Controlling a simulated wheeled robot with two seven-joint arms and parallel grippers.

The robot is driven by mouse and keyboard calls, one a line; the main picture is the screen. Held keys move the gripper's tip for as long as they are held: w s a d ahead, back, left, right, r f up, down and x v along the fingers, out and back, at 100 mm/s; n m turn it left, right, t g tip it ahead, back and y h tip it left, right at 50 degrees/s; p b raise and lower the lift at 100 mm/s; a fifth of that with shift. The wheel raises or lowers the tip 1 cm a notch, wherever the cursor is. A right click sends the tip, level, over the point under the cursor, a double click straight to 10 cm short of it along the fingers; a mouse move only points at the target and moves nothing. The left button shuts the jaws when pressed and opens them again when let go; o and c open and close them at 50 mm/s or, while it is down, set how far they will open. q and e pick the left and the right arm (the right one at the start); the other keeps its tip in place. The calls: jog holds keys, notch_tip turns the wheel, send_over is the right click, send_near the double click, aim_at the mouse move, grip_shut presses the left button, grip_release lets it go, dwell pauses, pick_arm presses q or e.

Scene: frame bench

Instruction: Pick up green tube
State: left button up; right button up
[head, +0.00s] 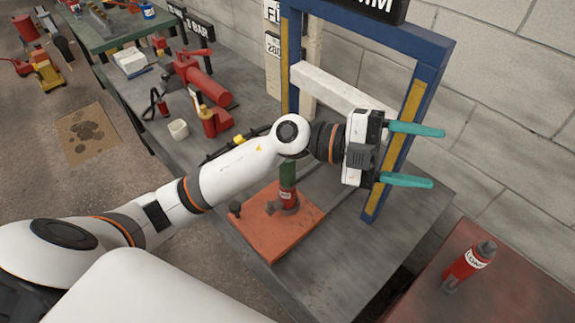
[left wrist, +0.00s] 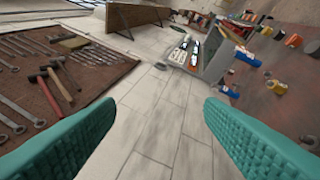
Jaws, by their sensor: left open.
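The green tube (head: 288,174) stands upright on a red base piece on an orange plate, on the grey bench. My left gripper (head: 436,157) is open and empty, to the right of the tube and higher in the picture, beside the blue frame. Its teal fingers also show in the left wrist view (left wrist: 160,112), spread apart with only floor between them. The tube is not seen in the left wrist view. My right gripper is not in view.
The orange plate (head: 262,232) lies near the bench's front edge. A blue frame (head: 432,70) with a white crossbeam (head: 335,92) stands close to the gripper. Red tools (head: 205,75) lie farther left.

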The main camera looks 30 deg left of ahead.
pick_arm(q)
notch_tip(320, 180, down, 6)
jog(key=a+m+g+y, duration=0.2)
jog(key=g+y, duration=0.1)
jog(key=y, duration=0.3)
jog(key=n+y, duration=0.5)
jog(key=y, duration=0.9)
send_over(288, 170)
jog(key=w+a, duration=0.1)
jog(key=w, duration=0.1)
jog(key=f, duration=0.3)
jog(key=shift+s+t, duration=0.25)
jog(key=shift+t, duration=0.05)
notch_tip(288, 170, down, 6)
jog(key=shift+a+r+p, duration=0.1)
jog(key=shift+p, duration=0.85)
notch_tip(288, 170, down, 5)
jog(key=shift+w+r+p, duration=0.1)
jog(key=shift+p, duration=1)
jog(key=shift+f, duration=0.55)
jog(key=shift+w+r, duration=0.1)
jog(key=c, duration=1.3)
